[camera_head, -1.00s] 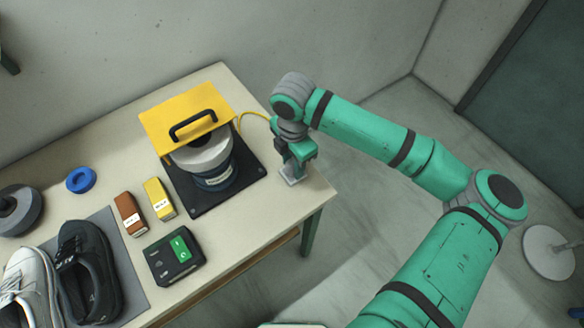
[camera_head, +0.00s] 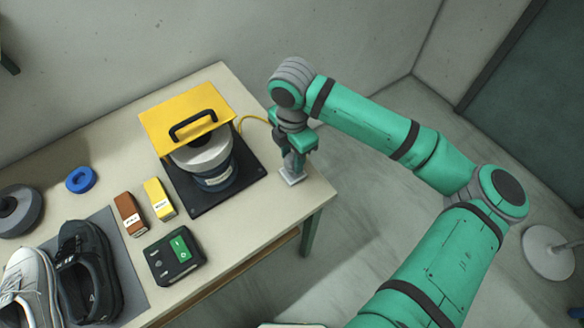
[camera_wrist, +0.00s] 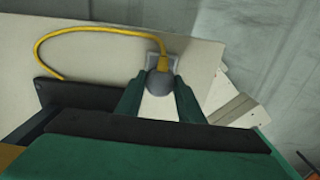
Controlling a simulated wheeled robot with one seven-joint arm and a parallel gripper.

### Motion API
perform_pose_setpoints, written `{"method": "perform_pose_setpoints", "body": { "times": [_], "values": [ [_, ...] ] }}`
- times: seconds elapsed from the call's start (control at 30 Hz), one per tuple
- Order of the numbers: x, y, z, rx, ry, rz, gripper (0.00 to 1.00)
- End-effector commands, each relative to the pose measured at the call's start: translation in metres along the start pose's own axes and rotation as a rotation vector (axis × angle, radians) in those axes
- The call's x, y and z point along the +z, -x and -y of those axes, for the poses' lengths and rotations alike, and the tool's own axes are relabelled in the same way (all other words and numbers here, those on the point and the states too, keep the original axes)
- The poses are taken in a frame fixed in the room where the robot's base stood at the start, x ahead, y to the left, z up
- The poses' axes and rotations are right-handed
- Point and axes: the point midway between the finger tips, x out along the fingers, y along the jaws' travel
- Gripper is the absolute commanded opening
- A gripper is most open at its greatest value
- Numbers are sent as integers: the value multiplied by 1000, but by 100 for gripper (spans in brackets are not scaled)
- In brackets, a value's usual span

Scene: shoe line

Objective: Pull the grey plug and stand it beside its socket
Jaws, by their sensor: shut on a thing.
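The grey plug (camera_wrist: 159,84), with a yellow cable running into it, sits between the two fingers of my gripper (camera_wrist: 158,98) in the wrist view. My gripper is shut on the plug. In the head view, my gripper (camera_head: 292,158) is upright over the small light grey socket plate (camera_head: 292,180) near the right corner of the table. A part of the plate (camera_wrist: 151,62) also shows behind the plug in the wrist view. The plug's lower end is hidden, so I cannot tell whether it is clear of the socket.
The yellow cable (camera_head: 252,117) loops towards a machine with a yellow cover (camera_head: 165,118) on a black base (camera_head: 203,205). Brown (camera_head: 130,212) and yellow (camera_head: 158,198) boxes, a control box (camera_head: 173,257) and shoes lie further left. Bare tabletop (camera_head: 262,210) lies left of the socket.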

Motion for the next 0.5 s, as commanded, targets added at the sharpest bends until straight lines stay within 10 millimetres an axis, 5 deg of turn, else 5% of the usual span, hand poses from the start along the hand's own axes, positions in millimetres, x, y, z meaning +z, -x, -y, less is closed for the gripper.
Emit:
{"method": "perform_pose_setpoints", "body": {
  "times": [0.5],
  "values": [
    [2, 18, 1, 1, -4, 0, 0]
  ]
}}
